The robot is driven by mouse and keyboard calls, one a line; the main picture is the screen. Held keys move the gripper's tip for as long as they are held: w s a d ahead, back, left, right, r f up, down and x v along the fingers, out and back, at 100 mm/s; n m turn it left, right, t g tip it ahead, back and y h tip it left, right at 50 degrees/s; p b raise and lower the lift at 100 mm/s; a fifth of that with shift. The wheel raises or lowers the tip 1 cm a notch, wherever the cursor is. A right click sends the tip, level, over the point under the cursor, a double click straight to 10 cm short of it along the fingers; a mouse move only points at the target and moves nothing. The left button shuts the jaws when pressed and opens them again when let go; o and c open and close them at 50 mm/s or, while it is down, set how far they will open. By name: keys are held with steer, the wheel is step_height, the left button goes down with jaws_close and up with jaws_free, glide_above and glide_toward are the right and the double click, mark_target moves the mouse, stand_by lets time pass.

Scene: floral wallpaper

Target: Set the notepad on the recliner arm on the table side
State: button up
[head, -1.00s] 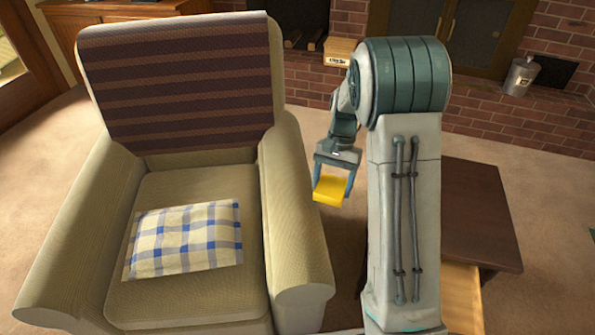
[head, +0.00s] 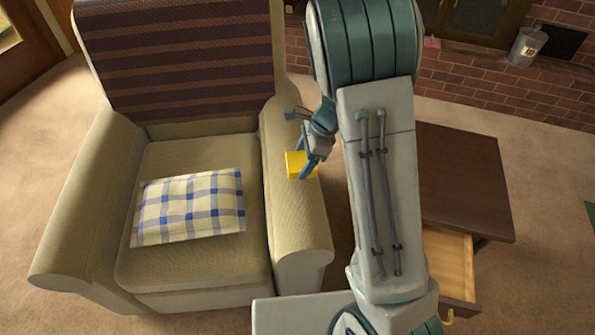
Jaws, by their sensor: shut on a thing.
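The yellow notepad (head: 295,165) is held in my gripper (head: 304,167), which is shut on it. In the head view the notepad overlaps the right arm of the recliner (head: 295,215), the arm on the side of the dark wooden table (head: 460,180). I cannot tell whether the notepad touches the arm's top or is a little above it. The gripper's fingers partly hide the notepad. The recliner is beige, with a dark striped cloth over its back.
A blue-checked cushion (head: 190,206) lies on the recliner seat. The table has an open drawer (head: 452,265) at its front. A brick hearth (head: 480,85) with a metal can (head: 526,46) stands behind. The front part of the right recliner arm is bare.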

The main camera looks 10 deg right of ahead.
mark_target(298, 171)
steer(key=shift+a+f, duration=0.45)
steer(key=shift+a, duration=0.2)
steer(key=shift+f+b, duration=0.7)
steer(key=shift+f, duration=1.2)
steer(key=shift+f, duration=0.3)
steer(key=o, duration=1)
steer(key=shift+r, duration=0.1)
